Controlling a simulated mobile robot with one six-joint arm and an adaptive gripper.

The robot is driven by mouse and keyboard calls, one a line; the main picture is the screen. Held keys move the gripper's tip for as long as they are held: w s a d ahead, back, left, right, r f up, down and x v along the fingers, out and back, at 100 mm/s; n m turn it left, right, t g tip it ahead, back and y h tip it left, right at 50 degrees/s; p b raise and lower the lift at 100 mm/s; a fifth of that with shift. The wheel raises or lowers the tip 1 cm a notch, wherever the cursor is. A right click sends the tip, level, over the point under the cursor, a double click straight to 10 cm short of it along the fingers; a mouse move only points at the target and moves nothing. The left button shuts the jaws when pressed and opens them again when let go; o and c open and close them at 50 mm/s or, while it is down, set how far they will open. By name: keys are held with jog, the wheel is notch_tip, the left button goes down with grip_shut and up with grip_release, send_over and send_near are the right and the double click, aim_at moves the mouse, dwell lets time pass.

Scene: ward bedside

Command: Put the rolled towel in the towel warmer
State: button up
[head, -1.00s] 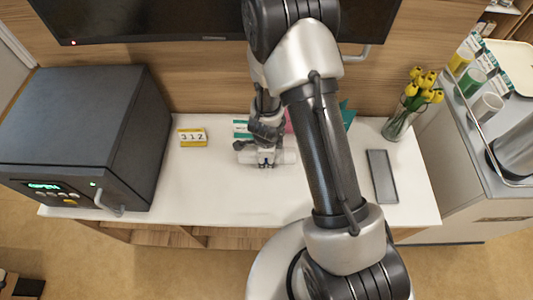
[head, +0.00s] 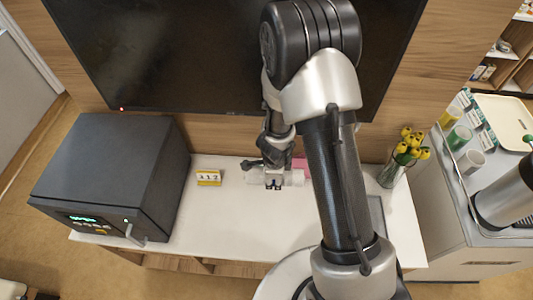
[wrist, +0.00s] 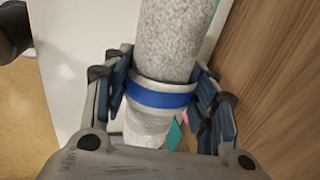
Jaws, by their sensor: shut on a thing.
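The rolled towel (wrist: 170,40) is pale grey-white with a blue band around it. My gripper (wrist: 165,100) is shut on it, a finger on each side near the band in the wrist view. In the head view the towel (head: 293,177) lies crosswise in my gripper (head: 273,185), over the white counter. How far it is above the counter is hard to tell. The dark box with a green display and a front handle, which looks like the towel warmer (head: 110,165), stands at the left end of the counter. Its front appears closed.
A yellow-framed number block (head: 208,177) stands between the box and my gripper. A pink item (head: 300,163) is behind the towel. Yellow flowers in a vase (head: 392,174) and a grey tray (head: 376,214) are at right. A dark screen (head: 200,60) hangs behind.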

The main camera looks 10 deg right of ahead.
aim_at(263, 183)
jog(key=s+a+f+b+x, duration=0.1)
jog(key=s+b+x, duration=0.2)
jog(key=b+x, duration=0.95)
jog(key=a+p+v, duration=0.1)
jog(key=p+v, duration=0.3)
jog(key=w+a+p+v, duration=0.1)
jog(key=p+v, duration=0.2)
jog(key=v, duration=0.2)
jog(key=a+p+v, duration=0.1)
jog(key=p+v, duration=0.3)
jog(key=v, duration=0.1)
jog(key=shift+w+p, duration=0.25)
jog(key=shift+p, duration=0.1)
jog(key=shift+f, duration=0.1)
jog(key=s+b+x, duration=0.1)
jog(key=b+x, duration=0.5)
jog(key=s+a+b+x, duration=0.1)
jog(key=b+x, duration=0.5)
jog(key=s+f+b+x, duration=0.1)
jog(key=s+b+x, duration=0.1)
jog(key=b+x, duration=0.4)
jog(key=shift+w+a+f+b, duration=0.15)
jog(key=shift+f+b, duration=0.2)
jog(key=shift+f, duration=0.15)
jog(key=shift+f, duration=0.15)
jog(key=o, duration=1.2)
